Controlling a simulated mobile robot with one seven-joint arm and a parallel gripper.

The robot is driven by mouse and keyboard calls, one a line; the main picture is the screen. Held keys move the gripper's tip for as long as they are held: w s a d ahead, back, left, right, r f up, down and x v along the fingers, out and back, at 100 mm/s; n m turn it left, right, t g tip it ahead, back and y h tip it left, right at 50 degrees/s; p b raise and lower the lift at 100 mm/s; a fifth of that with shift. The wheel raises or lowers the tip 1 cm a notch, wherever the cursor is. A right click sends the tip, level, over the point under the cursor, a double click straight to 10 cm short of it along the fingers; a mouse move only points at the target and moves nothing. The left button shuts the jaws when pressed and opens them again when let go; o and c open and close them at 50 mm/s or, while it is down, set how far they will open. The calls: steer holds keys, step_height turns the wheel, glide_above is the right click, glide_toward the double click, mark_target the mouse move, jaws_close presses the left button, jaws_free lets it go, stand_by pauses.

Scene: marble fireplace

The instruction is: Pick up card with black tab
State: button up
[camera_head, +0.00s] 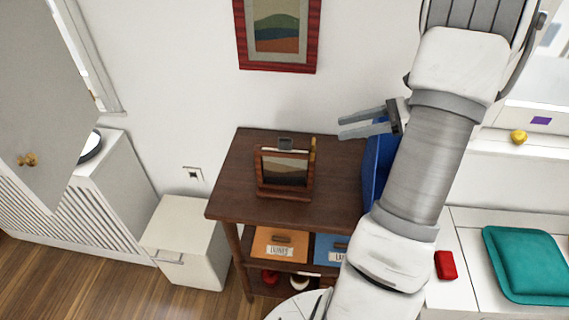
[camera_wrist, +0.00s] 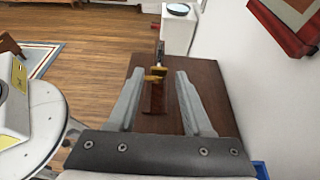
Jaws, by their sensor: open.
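A wooden stand (camera_head: 284,193) on the dark brown cabinet top holds a card (camera_head: 285,170) with a landscape picture. A dark grey-black tab (camera_head: 285,143) sticks up above the card's top edge. My gripper (camera_head: 341,127) is open and empty, to the right of the stand and above the cabinet, its fingers pointing left. In the wrist view my gripper (camera_wrist: 159,72) frames the stand (camera_wrist: 155,97), which appears edge-on between the two fingers and beyond them. The card's face cannot be made out there.
The cabinet (camera_head: 245,185) has lower shelves with an orange box (camera_head: 272,240) and a blue box (camera_head: 325,243). A blue object (camera_head: 373,170) is beside my arm at the cabinet's right. A framed picture (camera_head: 278,30) hangs on the wall behind. A white box (camera_head: 185,240) stands left.

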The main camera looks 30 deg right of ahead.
mark_target(285, 138)
steer(key=b+x, duration=0.2)
steer(key=x, duration=1.3)
steer(key=shift+w+a+f, duration=0.15)
steer(key=shift+a, duration=0.1)
jaws_close()
stand_by(0.8)
